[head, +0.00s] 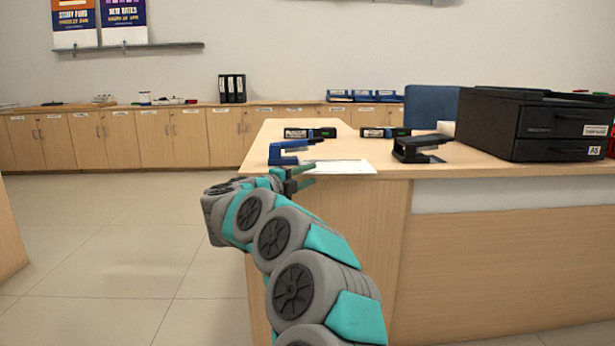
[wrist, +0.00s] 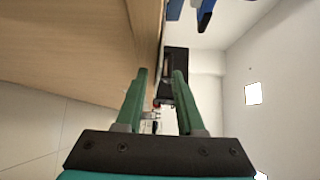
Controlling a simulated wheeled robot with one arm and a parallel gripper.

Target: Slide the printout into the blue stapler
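The printout (head: 343,167) is a white sheet lying flat near the counter's front left edge. The blue stapler (head: 284,153) stands just behind and left of it; blue parts of what looks like it (wrist: 174,9) show at the top of the wrist view. My gripper (head: 306,174) is at the counter's left front corner, close to the sheet's left end. Its green fingers are apart in the wrist view (wrist: 160,73), with no sheet visible held between them. I cannot tell whether the fingers straddle the sheet's edge.
A black stapler-like device (head: 415,150) stands right of the sheet on the counter (head: 440,169). Two dark labelled items (head: 310,133) (head: 384,133) lie farther back. Black drawer trays (head: 530,124) fill the right side. Open floor lies left of the counter.

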